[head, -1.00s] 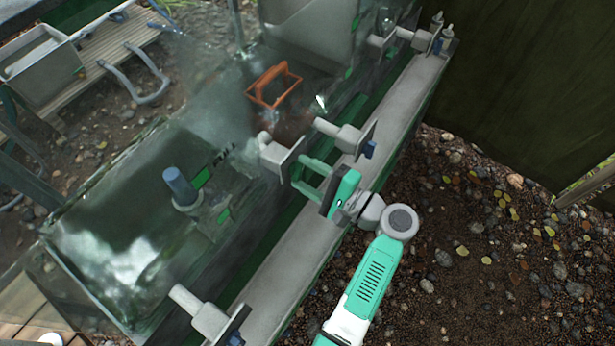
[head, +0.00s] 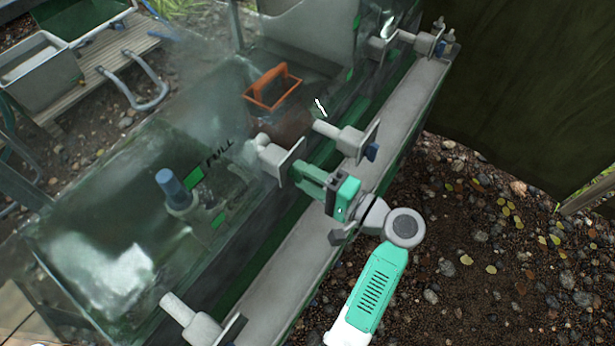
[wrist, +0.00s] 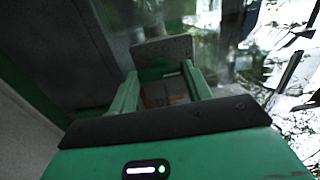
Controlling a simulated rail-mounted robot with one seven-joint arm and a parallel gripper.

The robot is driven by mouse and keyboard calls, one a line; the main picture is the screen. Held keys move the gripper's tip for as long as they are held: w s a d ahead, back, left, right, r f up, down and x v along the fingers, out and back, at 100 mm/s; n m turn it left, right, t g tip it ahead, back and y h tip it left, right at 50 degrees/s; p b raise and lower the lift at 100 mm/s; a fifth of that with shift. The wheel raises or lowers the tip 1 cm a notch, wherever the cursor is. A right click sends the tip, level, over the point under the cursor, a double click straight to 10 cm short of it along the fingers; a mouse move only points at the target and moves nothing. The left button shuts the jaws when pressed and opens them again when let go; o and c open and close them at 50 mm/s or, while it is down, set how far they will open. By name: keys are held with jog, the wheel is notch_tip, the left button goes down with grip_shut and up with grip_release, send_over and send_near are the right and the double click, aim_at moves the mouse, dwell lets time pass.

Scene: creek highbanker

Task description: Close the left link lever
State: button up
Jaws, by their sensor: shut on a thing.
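A grey lever-like fitting with a square plate (head: 290,162) sits on the long grey rail in the middle of the head view. The plate also stands ahead of the fingers in the wrist view (wrist: 162,50). My green gripper (head: 300,176) reaches it from the right, above the rail, with its fingertips at the plate. The exact grip is partly hidden by the fingers. I cannot tell from a label which lever is the left link one.
Similar grey fittings stand on the long rail (head: 285,262): one just right (head: 350,140), one lower left (head: 200,322), others at the far end. An orange handle (head: 273,88) and a blue-topped post (head: 172,185) are behind. Gravel ground (head: 470,240) lies to the right.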

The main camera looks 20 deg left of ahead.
jog(key=o, duration=1)
jog(key=shift+s+d+p, duration=0.2)
jog(key=shift+s+d, duration=0.05)
jog(key=shift+d, duration=1.05)
jog(key=shift+s+d+p, duration=0.15)
jog(key=shift+s+d, duration=0.05)
jog(key=shift+d, duration=1.1)
jog(key=shift+s+d+p, duration=0.2)
jog(key=shift+s+d, duration=0.05)
jog(key=shift+d, duration=1.05)
jog(key=d, duration=0.4)
jog(key=s+d, duration=0.1)
jog(key=d, duration=0.3)
jog(key=s+d, duration=0.1)
jog(key=d, duration=0.2)
jog(key=shift+s+d+b, duration=0.1)
jog(key=shift+d+b, duration=0.2)
jog(key=shift+d, duration=0.1)
